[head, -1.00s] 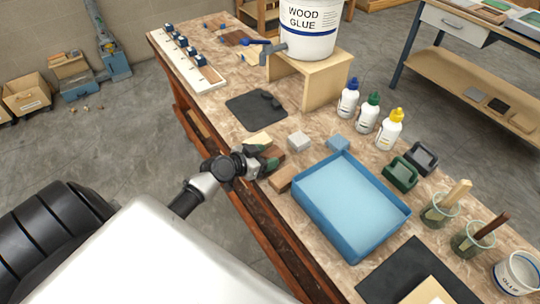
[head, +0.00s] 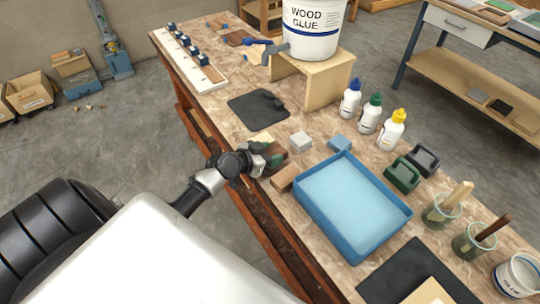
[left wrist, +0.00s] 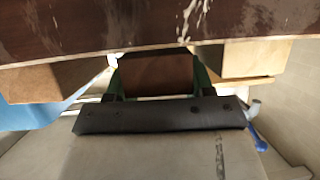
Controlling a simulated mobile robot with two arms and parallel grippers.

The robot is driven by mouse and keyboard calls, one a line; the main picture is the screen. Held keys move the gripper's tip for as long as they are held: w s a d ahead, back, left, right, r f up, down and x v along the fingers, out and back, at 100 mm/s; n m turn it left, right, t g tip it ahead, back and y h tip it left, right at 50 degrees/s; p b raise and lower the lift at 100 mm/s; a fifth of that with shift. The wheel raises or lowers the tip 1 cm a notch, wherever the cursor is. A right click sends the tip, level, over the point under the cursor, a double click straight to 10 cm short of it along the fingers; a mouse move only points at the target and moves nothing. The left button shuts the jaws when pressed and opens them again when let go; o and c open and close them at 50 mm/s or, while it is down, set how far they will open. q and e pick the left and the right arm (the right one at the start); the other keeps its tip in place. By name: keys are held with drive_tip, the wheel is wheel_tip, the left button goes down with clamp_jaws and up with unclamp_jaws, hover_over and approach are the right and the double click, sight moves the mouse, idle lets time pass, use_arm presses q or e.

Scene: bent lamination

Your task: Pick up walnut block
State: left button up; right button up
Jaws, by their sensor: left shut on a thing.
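The walnut block (left wrist: 155,75) shows dark brown between the two green-sided fingers in the left wrist view. My left gripper (head: 272,155) is shut on it at the near edge of the bench. In the head view the fingers largely hide the block. Whether it is clear of the bench top cannot be told. My right gripper is not in view.
An orange-brown block (head: 285,178) and a pale block (head: 262,138) flank the gripper closely. A blue tray (head: 408,214) is at the right. A dark mat (head: 256,110) lies farther back.

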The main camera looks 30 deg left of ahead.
sight(270, 154)
use_arm(q)
wheel_tip(270, 154, up, 3)
drive_tip(key=shift+r, duration=0.1)
drive_tip(key=s+d+r+p, duration=0.1)
drive_tip(key=s+d+r, duration=0.3)
drive_tip(key=d, duration=0.6)
wheel_tip(270, 154, up, 2)
drive_tip(key=shift+r, duration=0.25)
drive_tip(key=shift+s+d+r, duration=0.3)
drive_tip(key=shift+d+r, duration=0.3)
drive_tip(key=shift+d, duration=0.1)
wheel_tip(270, 154, up, 6)
drive_tip(key=s+d+n+y, duration=0.1)
drive_tip(key=d+n+y, duration=0.1)
drive_tip(key=n+y, duration=0.1)
drive_tip(key=shift+s+d+r+t, duration=0.25)
drive_tip(key=shift+s+d+t, duration=0.05)
drive_tip(key=shift+t, duration=0.1)
drive_tip(key=a+f+m, duration=0.1)
drive_tip(key=f, duration=0.1)
drive_tip(key=w+f+m+h, duration=0.1)
drive_tip(key=f, duration=0.1)
drive_tip(key=a+f+h, duration=0.1)
drive_tip(key=f, duration=0.1)
drive_tip(key=shift+w+a+f+m+g, duration=0.2)
drive_tip(key=shift+w+a+m+g, duration=0.1)
drive_tip(key=shift+m+g, duration=0.1)
drive_tip(key=shift+a+f+h, duration=0.35)
drive_tip(key=shift+f+h, duration=0.05)
drive_tip(key=shift+h, duration=0.1)
